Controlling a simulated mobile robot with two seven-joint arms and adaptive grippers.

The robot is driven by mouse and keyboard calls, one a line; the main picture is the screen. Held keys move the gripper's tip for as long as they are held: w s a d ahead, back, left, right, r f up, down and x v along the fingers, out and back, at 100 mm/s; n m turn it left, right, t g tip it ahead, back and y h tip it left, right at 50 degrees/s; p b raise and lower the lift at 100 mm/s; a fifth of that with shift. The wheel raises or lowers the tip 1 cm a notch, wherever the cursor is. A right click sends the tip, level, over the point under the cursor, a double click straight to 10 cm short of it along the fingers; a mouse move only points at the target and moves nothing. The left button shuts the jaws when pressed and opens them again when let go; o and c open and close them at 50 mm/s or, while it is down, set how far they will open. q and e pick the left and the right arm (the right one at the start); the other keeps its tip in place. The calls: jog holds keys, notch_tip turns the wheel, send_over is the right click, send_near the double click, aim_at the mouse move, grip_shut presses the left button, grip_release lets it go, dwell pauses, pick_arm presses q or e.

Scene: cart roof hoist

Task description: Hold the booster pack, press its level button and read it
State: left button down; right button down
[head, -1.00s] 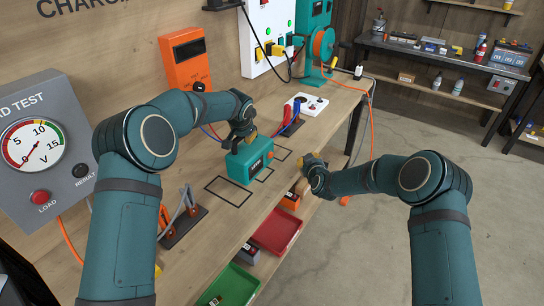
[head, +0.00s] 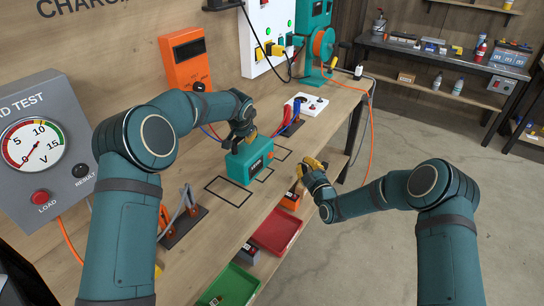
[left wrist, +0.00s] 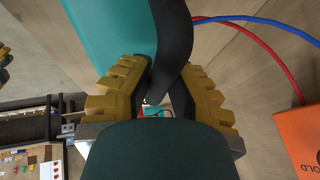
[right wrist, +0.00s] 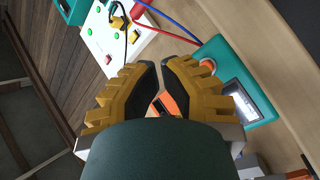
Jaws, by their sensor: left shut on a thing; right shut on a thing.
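The teal booster pack (head: 240,166) stands on the wooden bench, with a dark display and an orange button (head: 271,155) on its front. My left gripper (head: 239,141) is shut on the pack's black handle (left wrist: 174,40), seen between its yellow fingers in the left wrist view. My right gripper (head: 303,168) is in the air to the right of the pack, apart from it. In the right wrist view its fingers (right wrist: 161,76) are closed together, with nothing visible between them. There the display (right wrist: 240,98) looks pale, its reading illegible, and the button (right wrist: 208,66) is clear of the fingertips.
A load tester (head: 42,140) stands at the left, an orange meter (head: 186,60) behind the pack. Red and blue clamps (head: 290,115) stand beyond it. Black outlines mark the bench (head: 228,190). A red tray (head: 275,232) and green tray (head: 232,285) lie below the front edge.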

aim_at(271, 155)
jog(key=shift+w+a, duration=0.65)
jog(key=shift+a, duration=0.6)
jog(key=shift+w+a, duration=0.65)
jog(key=shift+a, duration=0.6)
jog(key=shift+w+a, duration=0.65)
jog(key=shift+a, duration=0.6)
jog(key=c, duration=1.7)
grip_release()
grip_shut()
jog(key=shift+w+a, duration=0.1)
jog(key=shift+a, duration=0.1)
jog(key=shift+w+a, duration=0.15)
jog(key=shift+a, duration=0.05)
